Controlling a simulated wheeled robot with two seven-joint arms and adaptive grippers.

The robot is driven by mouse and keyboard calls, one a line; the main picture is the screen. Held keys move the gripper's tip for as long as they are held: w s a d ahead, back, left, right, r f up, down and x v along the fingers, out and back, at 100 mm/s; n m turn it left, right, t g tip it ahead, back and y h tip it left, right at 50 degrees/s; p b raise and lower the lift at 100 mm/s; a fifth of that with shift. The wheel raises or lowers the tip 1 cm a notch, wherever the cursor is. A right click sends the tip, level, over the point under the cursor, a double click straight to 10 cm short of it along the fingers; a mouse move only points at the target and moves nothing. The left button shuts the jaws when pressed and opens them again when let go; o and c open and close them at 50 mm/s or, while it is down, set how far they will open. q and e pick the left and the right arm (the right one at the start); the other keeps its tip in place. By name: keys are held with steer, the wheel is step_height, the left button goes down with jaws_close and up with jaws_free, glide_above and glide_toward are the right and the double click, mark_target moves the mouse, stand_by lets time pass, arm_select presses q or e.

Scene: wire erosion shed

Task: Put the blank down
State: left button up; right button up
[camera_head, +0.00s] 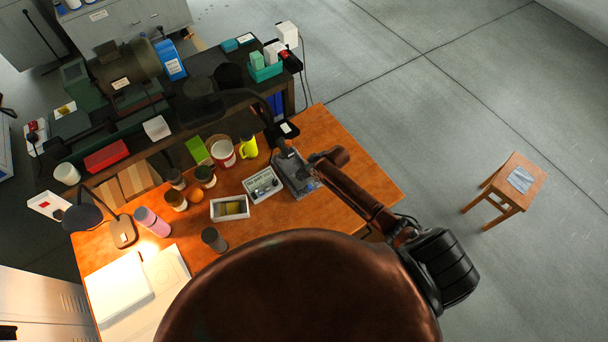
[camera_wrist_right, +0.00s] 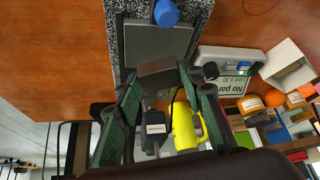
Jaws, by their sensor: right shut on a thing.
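My right gripper (camera_head: 284,152) is over the speckled plate at the right part of the wooden bench. In the right wrist view the right gripper (camera_wrist_right: 160,75) has its green-sided fingers shut on a brownish block, the blank (camera_wrist_right: 158,70). A flat grey piece (camera_wrist_right: 158,42) lies on the speckled plate (camera_wrist_right: 119,40) just beyond the blank. I cannot tell whether the blank touches anything below it. A blue knob (camera_wrist_right: 166,13) stands at the far end of the grey piece. My left gripper is not in view.
A black item with a label (camera_wrist_right: 153,130) is close by. A stool (camera_head: 515,185) stands on the open floor.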

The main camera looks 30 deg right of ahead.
steer(key=shift+w+a+f, duration=0.1)
steer(key=shift+w+f, duration=0.05)
steer(key=shift+w, duration=0.05)
steer(key=shift+w+f, duration=0.1)
steer(key=shift+f, duration=1.55)
steer(key=o, duration=1.4)
steer(key=shift+f, duration=0.15)
steer(key=shift+o, duration=0.2)
steer(key=shift+r, duration=0.2)
steer(key=v, duration=1.2)
steer(key=shift+f, duration=0.1)
